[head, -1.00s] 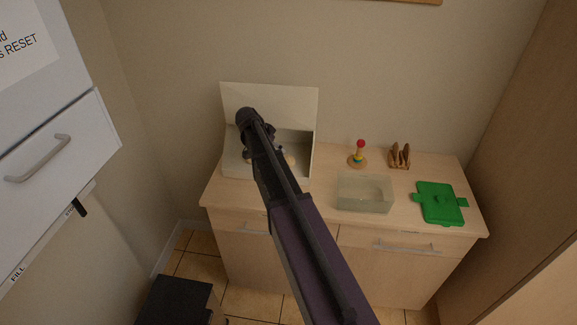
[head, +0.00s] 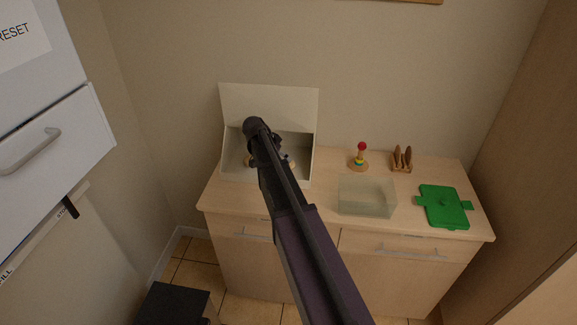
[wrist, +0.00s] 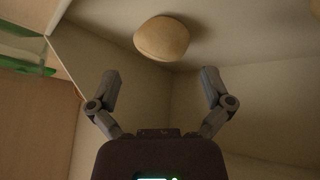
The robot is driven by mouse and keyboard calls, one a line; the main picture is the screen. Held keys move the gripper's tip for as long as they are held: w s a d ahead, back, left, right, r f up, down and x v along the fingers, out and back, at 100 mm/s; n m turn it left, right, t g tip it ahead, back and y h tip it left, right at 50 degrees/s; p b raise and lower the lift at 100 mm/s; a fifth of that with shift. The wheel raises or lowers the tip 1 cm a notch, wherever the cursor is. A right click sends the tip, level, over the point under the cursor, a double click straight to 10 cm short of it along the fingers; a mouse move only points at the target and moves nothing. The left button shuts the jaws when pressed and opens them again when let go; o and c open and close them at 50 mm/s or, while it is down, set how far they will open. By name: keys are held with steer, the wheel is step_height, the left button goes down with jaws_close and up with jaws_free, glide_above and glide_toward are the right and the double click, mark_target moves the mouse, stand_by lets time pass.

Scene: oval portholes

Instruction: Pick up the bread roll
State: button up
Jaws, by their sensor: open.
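The bread roll (wrist: 162,39) is a round, pale tan lump in the wrist view. It lies against a pale inner surface of the open bin, just past and between my fingertips, and no finger visibly touches it. My gripper (wrist: 161,76) is open and empty, with its fingers spread on either side. In the head view the cream bin (head: 231,158) with its raised lid stands at the left end of the counter. My arm reaches over it and hides much of its inside, so I cannot clearly make out the roll there.
On the counter (head: 325,190), right of the bin, are a clear tray (head: 366,197), a ring-stacking toy (head: 359,160), a small wooden rack (head: 402,161) and a green board (head: 443,206). A white cabinet (head: 60,135) stands at the left. The bin's walls surround my gripper closely.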

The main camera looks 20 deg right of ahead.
steer(key=shift+f, duration=0.1)
steer(key=b+x, duration=0.2)
steer(key=x, duration=0.1)
steer(key=shift+a+f+b, duration=0.1)
steer(key=shift+a+b, duration=0.15)
steer(key=shift+b, duration=0.15)
steer(key=shift+b+x, duration=0.95)
steer(key=shift+x, duration=0.15)
steer(key=c, duration=0.8)
